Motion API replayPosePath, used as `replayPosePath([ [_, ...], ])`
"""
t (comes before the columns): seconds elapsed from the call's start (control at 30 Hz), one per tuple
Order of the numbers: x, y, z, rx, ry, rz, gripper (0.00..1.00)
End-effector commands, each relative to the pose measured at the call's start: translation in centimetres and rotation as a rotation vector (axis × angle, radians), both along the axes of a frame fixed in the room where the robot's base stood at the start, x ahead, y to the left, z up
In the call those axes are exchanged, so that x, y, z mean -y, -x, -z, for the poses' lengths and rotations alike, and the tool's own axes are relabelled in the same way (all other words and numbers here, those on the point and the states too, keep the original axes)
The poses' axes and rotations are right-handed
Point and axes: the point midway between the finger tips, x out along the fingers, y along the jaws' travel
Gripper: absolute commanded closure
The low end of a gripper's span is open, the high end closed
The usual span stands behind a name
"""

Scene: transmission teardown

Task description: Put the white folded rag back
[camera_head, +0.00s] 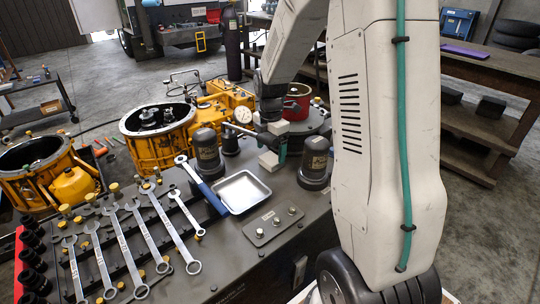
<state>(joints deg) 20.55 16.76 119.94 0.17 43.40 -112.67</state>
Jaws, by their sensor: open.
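I cannot make out a white folded rag for certain in the head view. My gripper (269,144) is above the far part of the dark workbench (262,262), with its two pale fingers apart. It looks open, and I see nothing held between the fingers. My arm hides part of the bench's right side. A shallow silver tray (241,192) lies on the bench, nearer than my gripper, and looks empty.
Several wrenches (145,232) lie on a rack at the left. A blue-handled tool (204,188) lies beside the tray. Dark cylinders (207,152) stand close to my gripper, with a dial gauge (243,114) and red pot (297,101) beyond. Yellow housings (158,150) stand behind.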

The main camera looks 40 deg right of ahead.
Motion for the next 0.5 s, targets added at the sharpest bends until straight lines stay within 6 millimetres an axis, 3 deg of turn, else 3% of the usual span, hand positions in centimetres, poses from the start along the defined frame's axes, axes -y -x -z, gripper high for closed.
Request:
replayPosePath([
  [0.1, 0.1, -0.1, -2.9, 0.006, 0.003, 0.0, 0.16],
  [0.3, 0.1, -0.1, -6.7, 0.004, 0.002, 0.0, 0.16],
  [0.5, 0.0, 0.0, -8.5, 0.001, 0.001, 0.0, 0.16],
])
